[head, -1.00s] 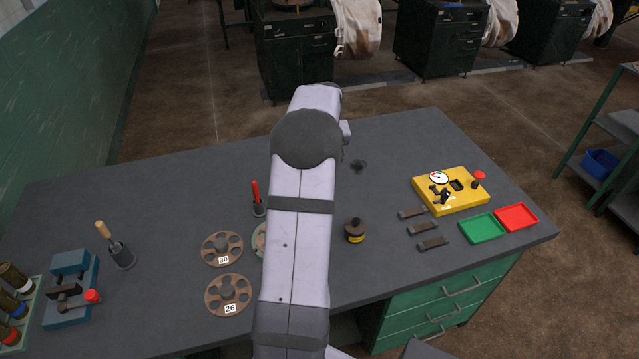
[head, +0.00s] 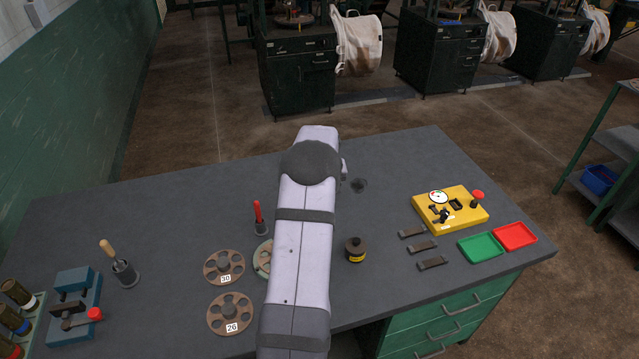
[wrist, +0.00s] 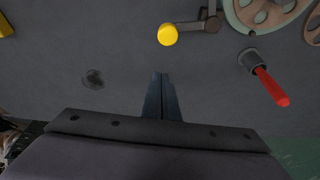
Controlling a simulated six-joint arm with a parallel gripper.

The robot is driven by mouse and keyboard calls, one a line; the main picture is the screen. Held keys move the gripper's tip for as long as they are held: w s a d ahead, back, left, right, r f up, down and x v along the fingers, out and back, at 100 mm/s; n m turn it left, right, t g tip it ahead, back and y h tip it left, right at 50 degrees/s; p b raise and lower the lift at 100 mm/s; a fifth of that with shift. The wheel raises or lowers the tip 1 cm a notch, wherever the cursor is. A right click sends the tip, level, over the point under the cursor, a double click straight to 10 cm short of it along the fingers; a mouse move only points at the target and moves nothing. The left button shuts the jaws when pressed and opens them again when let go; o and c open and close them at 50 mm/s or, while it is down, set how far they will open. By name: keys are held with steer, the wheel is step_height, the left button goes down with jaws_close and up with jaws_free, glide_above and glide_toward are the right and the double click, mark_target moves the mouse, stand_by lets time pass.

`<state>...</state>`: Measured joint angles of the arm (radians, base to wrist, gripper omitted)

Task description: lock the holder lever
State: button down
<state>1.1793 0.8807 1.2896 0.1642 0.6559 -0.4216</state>
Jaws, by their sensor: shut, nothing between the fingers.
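In the wrist view, a dark lever arm with a yellow ball knob (wrist: 168,35) reaches left from a dark pivot post (wrist: 211,20). It looks like the holder lever; my arm hides this spot in the head view. My gripper (wrist: 160,77) is shut and empty, its fingertips pointing up the picture toward the knob, below it and apart from it. In the head view my arm hides the gripper. A blue clamp block with a red-knobbed lever (head: 95,314) stands at the left of the bench.
A red-handled tool in a cup (wrist: 270,83) and a greenish disc (wrist: 262,12) stand near the lever. A dark pot (head: 355,250) and a yellow gauge box (head: 465,217) are to the right.

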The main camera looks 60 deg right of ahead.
steer(key=p+x, duration=0.1)
steer(key=x, duration=0.2)
steer(key=shift+s+a+r+p, duration=0.3)
steer(key=shift+s+a+p, duration=0.35)
steer(key=shift+s+a, duration=0.3)
steer(key=shift+s+a+f+p, duration=0.15)
steer(key=shift+s+a+p, duration=0.2)
steer(key=shift+a, duration=0.25)
